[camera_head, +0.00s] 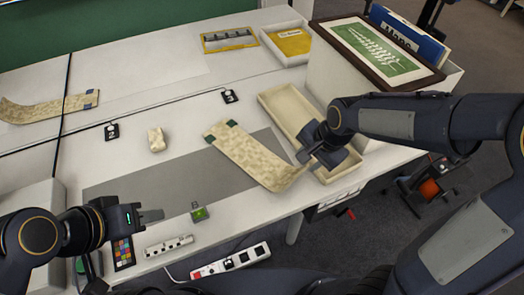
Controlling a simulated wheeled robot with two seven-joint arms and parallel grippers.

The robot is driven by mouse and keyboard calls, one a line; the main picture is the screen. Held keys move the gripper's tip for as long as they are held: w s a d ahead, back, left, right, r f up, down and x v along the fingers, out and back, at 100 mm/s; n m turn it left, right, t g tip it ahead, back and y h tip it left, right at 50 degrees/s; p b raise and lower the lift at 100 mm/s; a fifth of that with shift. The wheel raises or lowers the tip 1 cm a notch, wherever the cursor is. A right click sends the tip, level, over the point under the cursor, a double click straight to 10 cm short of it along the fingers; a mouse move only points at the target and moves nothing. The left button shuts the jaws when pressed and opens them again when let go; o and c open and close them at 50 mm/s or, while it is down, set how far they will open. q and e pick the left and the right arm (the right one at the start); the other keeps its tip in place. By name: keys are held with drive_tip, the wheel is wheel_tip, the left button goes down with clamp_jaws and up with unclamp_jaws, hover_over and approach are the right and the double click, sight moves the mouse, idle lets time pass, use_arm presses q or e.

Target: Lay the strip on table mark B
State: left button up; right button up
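A beige patterned strip (248,158) lies slantwise across the grey mat (185,178), with dark green patches at its far end. Its near right end curls up beside my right gripper (308,160), which hides the contact; I cannot tell whether the fingers hold it. A second similar strip (45,109) lies at the far left with a curled end. Small black marks with white signs lie at left (111,131) and centre (229,96); their letters are unreadable. My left gripper (152,215) is above the table's near left, away from both strips, its finger gap not visible.
A long beige tray (268,97) lies under my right arm. A framed picture (385,47) rests on a white box at right. A beige block (156,139), a green device (199,213), a colour card (123,254) and power strips (168,246) are nearby. A black cable crosses the table.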

sight(303, 170)
drive_tip(key=x, duration=0.4)
drive_tip(key=b+x, duration=0.1)
drive_tip(key=x, duration=0.1)
drive_tip(key=shift+s+d+f, duration=0.2)
drive_tip(key=shift+s+f, duration=0.05)
drive_tip(key=shift+f, duration=0.25)
drive_tip(key=shift+w+a+f, duration=0.1)
drive_tip(key=shift+a+f, duration=0.05)
drive_tip(key=shift+f, duration=0.2)
clamp_jaws()
drive_tip(key=shift+r, duration=0.1)
